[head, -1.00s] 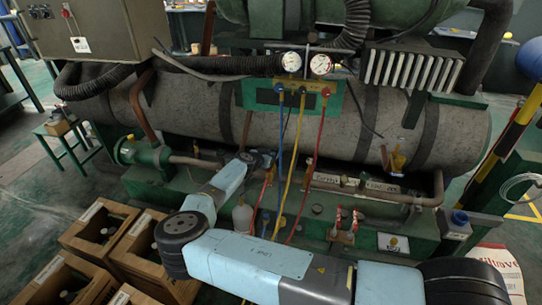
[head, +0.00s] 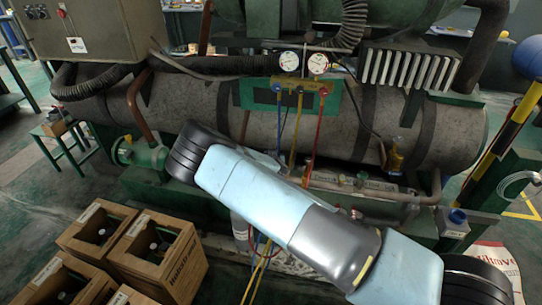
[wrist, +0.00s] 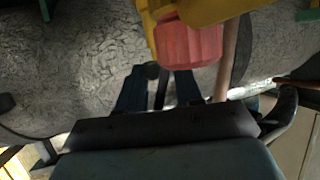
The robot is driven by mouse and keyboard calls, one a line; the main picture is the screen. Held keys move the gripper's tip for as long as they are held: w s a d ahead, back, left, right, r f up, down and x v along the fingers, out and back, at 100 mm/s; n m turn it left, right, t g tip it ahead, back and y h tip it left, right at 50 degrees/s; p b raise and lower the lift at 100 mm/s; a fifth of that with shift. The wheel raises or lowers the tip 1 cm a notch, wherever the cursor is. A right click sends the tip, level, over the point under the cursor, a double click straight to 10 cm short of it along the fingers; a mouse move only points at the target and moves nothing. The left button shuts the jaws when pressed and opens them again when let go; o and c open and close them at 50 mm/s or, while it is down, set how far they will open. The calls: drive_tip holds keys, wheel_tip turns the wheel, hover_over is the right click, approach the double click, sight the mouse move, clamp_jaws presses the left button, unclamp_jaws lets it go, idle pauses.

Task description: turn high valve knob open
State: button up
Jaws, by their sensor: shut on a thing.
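My gripper (wrist: 158,76) shows in the wrist view with its two blue fingers a little apart. A thin dark piece (wrist: 161,88) lies between them, and the gripper is shut on it. I cannot tell what this piece belongs to. A ribbed red knob (wrist: 188,42) is just above the right finger, under a yellow body (wrist: 215,10). In the head view my arm hides my gripper. The yellow gauge manifold (head: 303,86) hangs on a green panel with two round gauges above it. I cannot tell which valve is the high one.
A large grey tank (head: 230,110) runs across behind my arm. Blue, yellow and red hoses (head: 316,130) hang from the manifold and pass behind my arm. Wooden crates (head: 160,255) stand on the floor at the lower left. A yellow-and-black post (head: 510,130) is at the right.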

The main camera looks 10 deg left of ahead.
drive_tip(key=shift+w+d+r+n+g+y, duration=0.15)
drive_tip(key=shift+n+g+y, duration=0.2)
drive_tip(key=shift+n+y, duration=0.65)
drive_tip(key=shift+w+d+f+n+g+y, duration=0.15)
drive_tip(key=shift+n+g+y, duration=0.2)
drive_tip(key=shift+n+y, duration=0.65)
drive_tip(key=shift+r+n+g+y, duration=0.1)
drive_tip(key=shift+n+g+y, duration=0.7)
drive_tip(key=shift+n+y, duration=0.25)
drive_tip(key=shift+n+g+y, duration=0.35)
drive_tip(key=shift+g+y, duration=0.05)
drive_tip(key=shift+y, duration=0.05)
drive_tip(key=o, duration=1)
drive_tip(key=shift+o, duration=0.2)
drive_tip(key=shift+d, duration=0.1)
drive_tip(key=shift+s, duration=0.1)
drive_tip(key=v, duration=1.3)
drive_tip(key=shift+s+d, duration=0.2)
